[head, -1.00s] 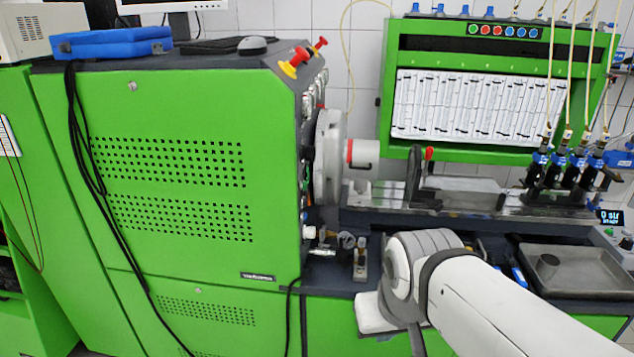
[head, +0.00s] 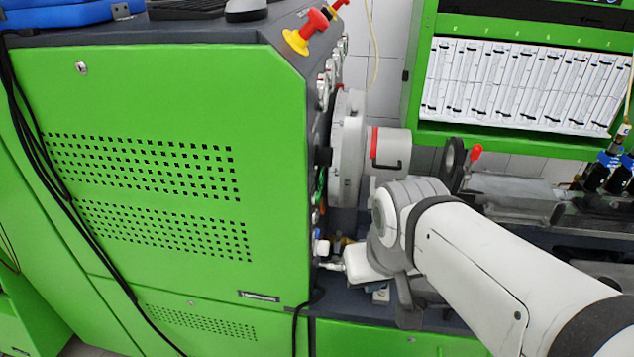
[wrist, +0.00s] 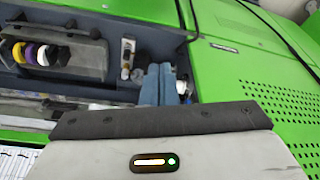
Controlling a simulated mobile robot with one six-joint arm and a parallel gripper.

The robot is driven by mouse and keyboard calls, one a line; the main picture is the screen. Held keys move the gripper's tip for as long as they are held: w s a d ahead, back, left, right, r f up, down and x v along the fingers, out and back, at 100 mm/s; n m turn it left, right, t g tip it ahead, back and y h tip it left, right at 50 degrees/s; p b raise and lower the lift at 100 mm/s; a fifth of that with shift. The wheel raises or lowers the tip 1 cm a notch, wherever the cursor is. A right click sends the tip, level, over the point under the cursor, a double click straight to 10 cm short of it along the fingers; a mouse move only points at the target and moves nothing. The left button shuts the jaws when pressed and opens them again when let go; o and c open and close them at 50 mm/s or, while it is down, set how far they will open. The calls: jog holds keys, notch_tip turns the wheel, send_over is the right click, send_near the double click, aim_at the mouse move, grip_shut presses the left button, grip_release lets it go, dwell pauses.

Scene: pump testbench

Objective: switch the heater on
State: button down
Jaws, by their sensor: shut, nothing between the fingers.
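The heater switch cannot be made out in either view. The green test bench cabinet (head: 150,90) fills the left of the head view, and its right-hand control face, with gauges and small knobs (head: 321,247), shows only edge-on. My gripper shows in the wrist view (wrist: 160,68) as two blue-grey fingers side by side, shut and empty, over the dark bench top near the green cabinet wall (wrist: 235,70). In the head view my white wrist is close to the lower right edge of the cabinet, and the fingers are not clearly visible there.
A red-and-yellow emergency knob (head: 306,32) sits on the cabinet's top edge. The grey drive flange (head: 347,150) juts out above my wrist. A black cable (head: 85,225) hangs down the cabinet. A tray of coloured rings (wrist: 75,55) lies left in the wrist view.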

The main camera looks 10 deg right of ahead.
aim_at(323, 206)
jog(key=shift+d, duration=0.15)
jog(key=w+d+m+t+y+b, duration=0.1)
jog(key=w+d, duration=0.2)
jog(key=w, duration=0.8)
jog(key=w+d+m+t+y+b, duration=0.1)
jog(key=w+d+y, duration=0.1)
jog(key=w, duration=1)
jog(key=shift+d+r+m+y, duration=0.3)
jog(key=shift+d+r, duration=0.1)
jog(key=shift+f, duration=0.1)
jog(key=w+a+f+p, duration=0.3)
jog(key=w+a+f, duration=0.2)
jog(key=f, duration=0.4)
jog(key=shift+w+a, duration=0.4)
jog(key=shift+a, duration=0.45)
